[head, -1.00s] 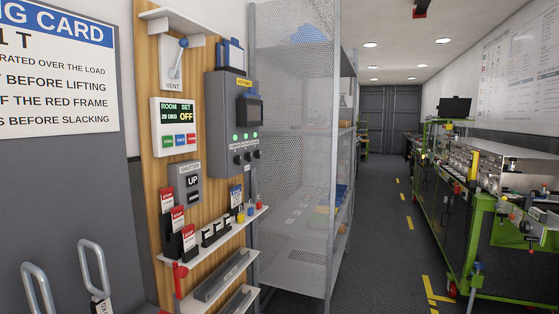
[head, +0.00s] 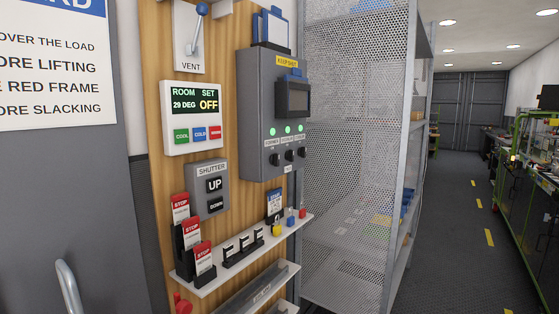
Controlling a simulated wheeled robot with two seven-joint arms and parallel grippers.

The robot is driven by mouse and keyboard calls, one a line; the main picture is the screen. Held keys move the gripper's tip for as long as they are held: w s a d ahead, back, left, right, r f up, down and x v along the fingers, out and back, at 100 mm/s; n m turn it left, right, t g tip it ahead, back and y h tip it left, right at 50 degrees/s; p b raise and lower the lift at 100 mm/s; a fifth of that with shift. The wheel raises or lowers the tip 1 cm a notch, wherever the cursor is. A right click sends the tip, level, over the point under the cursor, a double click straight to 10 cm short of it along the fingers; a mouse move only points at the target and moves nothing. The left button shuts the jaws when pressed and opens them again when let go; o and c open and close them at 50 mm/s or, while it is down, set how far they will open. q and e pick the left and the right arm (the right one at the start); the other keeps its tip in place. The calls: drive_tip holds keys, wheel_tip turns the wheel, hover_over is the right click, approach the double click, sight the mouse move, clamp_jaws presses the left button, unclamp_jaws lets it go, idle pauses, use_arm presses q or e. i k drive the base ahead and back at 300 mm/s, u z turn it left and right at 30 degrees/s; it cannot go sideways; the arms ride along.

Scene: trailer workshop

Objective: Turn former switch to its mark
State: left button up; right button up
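A grey control box (head: 257,110) is mounted on the wooden wall panel. Three black rotary switches sit in a row low on its front: a left switch (head: 275,159), a middle switch (head: 289,156) and a right switch (head: 302,153). A lit green lamp and a small label are above each one. Neither of my grippers is in view.
A shelf (head: 245,258) with stop tags and small padlocks juts out below the box. A shutter control (head: 208,188), a room display (head: 194,118) and a vent lever (head: 199,30) are on the left. A mesh rack (head: 350,130) stands on the right. The aisle floor (head: 455,240) is clear.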

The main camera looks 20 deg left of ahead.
sight(274, 159)
drive_tip(key=u, duration=0.75)
drive_tip(key=i, duration=0.85)
drive_tip(key=u, duration=0.8)
